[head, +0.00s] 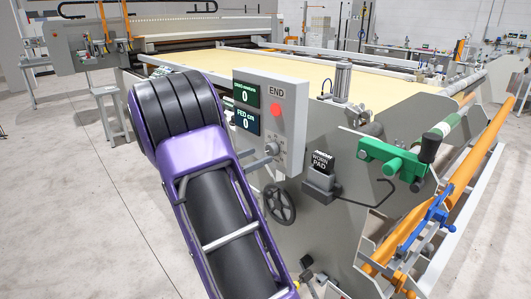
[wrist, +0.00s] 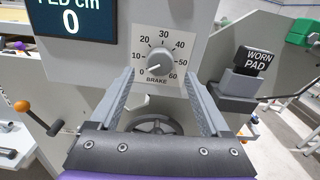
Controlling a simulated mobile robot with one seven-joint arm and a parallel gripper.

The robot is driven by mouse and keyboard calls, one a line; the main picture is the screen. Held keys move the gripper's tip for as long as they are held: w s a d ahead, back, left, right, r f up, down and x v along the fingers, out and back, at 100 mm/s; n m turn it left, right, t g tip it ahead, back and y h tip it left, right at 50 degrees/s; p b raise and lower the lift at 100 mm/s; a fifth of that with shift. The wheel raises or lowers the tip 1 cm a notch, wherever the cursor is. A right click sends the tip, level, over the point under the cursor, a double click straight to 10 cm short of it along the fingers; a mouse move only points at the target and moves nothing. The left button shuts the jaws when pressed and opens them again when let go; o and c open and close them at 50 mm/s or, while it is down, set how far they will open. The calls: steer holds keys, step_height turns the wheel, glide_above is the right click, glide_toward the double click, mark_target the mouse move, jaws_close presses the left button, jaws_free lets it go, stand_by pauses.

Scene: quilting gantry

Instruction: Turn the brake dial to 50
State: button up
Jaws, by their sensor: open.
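The brake dial (wrist: 160,62) is a round grey knob on a white plate marked 0 to 60, with "BRAKE" below it. Its white pointer mark faces lower left, at about the 0. In the head view the dial (head: 272,146) sits low on the grey control box. My gripper (wrist: 160,73) is open, with one finger to the left of the dial and one to the right. Nothing is between the fingers except the view of the dial, and I see no contact. In the head view a grey finger of my gripper (head: 262,160) shows just below left of the dial.
The control box (head: 293,120) also carries a red END button (head: 276,110) and displays reading 0. Below it is a black handwheel (head: 279,205). A "WORN PAD" block (head: 321,162) and a green clamp (head: 393,158) stick out to the right. Open floor lies at left.

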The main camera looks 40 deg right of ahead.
mark_target(269, 151)
steer(key=shift+w+d, duration=0.15)
steer(key=shift+d, duration=1.9)
jaws_close()
